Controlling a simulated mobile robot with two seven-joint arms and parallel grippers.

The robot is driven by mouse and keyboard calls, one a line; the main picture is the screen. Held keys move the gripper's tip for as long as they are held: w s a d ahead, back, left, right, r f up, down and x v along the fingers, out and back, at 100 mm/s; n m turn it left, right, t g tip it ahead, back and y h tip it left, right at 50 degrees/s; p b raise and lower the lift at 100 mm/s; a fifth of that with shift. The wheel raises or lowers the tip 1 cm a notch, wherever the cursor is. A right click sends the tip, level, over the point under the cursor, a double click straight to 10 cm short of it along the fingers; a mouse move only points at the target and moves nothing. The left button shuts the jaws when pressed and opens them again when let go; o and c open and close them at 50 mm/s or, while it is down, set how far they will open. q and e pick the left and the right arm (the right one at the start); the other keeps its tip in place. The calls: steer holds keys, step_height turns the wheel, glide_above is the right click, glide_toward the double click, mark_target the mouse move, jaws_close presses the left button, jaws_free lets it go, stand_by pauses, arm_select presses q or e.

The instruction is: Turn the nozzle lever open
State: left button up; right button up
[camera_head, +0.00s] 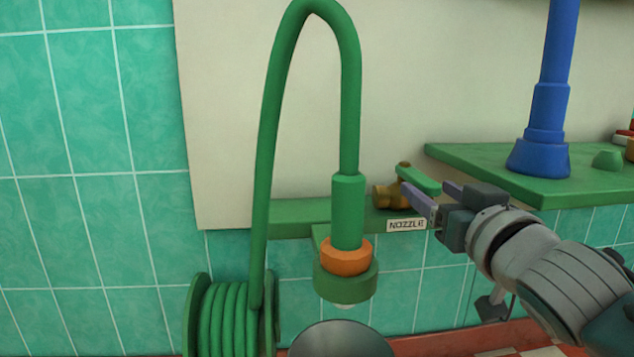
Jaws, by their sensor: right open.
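The nozzle lever (420,180) is a short green handle on a brass valve (385,196), mounted on a green rail above a label reading "NOZZLE", partly covered. My right gripper (428,197) comes in from the right with its two purple-grey fingers apart. The fingers are at the lever, one in front of and below it and the other behind its right end. I cannot tell whether they touch it. The nozzle (347,215) is a green tube with an orange ring, hanging down from a looped green hose. My left gripper is not in view.
A green hose reel (228,318) stands at the lower left. A green shelf (500,165) at the right carries a blue post (545,120). A round grey thing (342,340) is below the nozzle. A pale panel and green tiles form the wall behind.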

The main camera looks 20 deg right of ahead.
mark_target(415, 173)
steer(key=b+x, duration=0.2)
steer(key=x, duration=0.3)
steer(key=shift+w+d, duration=0.1)
steer(key=shift+d, duration=0.05)
steer(key=shift+w+d, duration=0.15)
steer(key=shift+w, duration=0.5)
steer(key=shift+r, duration=0.1)
steer(key=shift+w, duration=0.1)
jaws_close()
stand_by(0.5)
